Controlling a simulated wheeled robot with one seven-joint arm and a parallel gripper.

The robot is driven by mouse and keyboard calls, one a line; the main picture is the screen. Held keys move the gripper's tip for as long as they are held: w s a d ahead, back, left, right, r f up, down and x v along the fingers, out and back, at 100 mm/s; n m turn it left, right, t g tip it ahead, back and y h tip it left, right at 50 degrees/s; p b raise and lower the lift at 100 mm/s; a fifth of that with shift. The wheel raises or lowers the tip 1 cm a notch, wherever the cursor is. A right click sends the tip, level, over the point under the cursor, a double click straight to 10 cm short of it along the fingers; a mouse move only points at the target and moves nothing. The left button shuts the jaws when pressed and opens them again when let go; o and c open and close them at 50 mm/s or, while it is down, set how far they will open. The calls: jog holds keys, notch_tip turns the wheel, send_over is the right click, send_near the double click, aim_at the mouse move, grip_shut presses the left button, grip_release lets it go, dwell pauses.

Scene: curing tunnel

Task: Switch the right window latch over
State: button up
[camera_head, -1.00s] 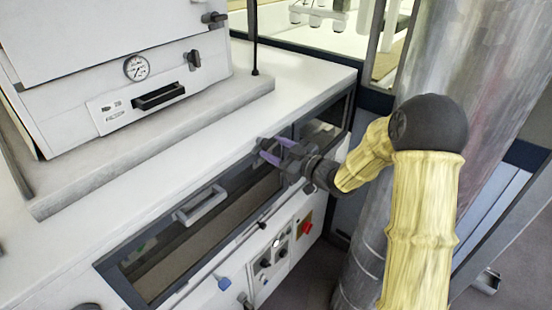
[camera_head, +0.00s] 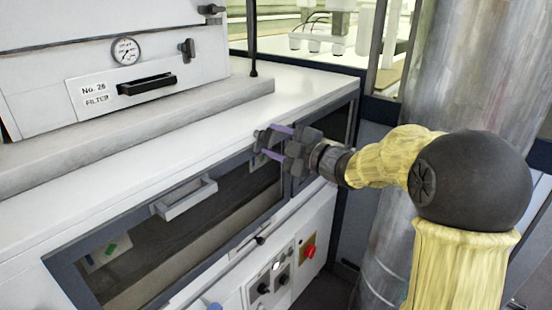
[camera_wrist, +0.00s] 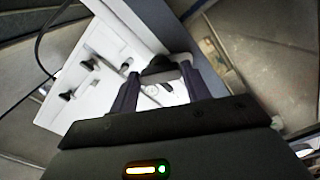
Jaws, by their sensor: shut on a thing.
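My gripper (camera_head: 268,142) is at the upper frame of the cabinet front, near the post between the long left window and the smaller right window (camera_head: 325,136). In the wrist view its two purple-grey fingers (camera_wrist: 163,84) are shut on a small dark piece, which I take to be the right window latch (camera_wrist: 162,66). The fingers stand on either side of it. In the head view the latch is largely hidden by my gripper, and I cannot tell which way it is turned.
The left window has a grey pull handle (camera_head: 186,198). Below are a control panel with black knobs and a red switch (camera_head: 309,251). A white filter unit (camera_head: 110,85) stands on the worktop (camera_head: 235,125). A large metal column (camera_head: 455,80) is close behind my arm.

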jog(key=n+b, duration=0.5)
jog(key=b, duration=0.2)
jog(key=shift+f+n, duration=0.1)
jog(key=shift+n, duration=0.3)
jog(key=shift+o, duration=0.2)
jog(key=shift+c, duration=0.2)
jog(key=o, duration=1)
jog(key=b+v, duration=0.2)
jog(key=v, duration=1.5)
jog(key=shift+s+d, duration=0.15)
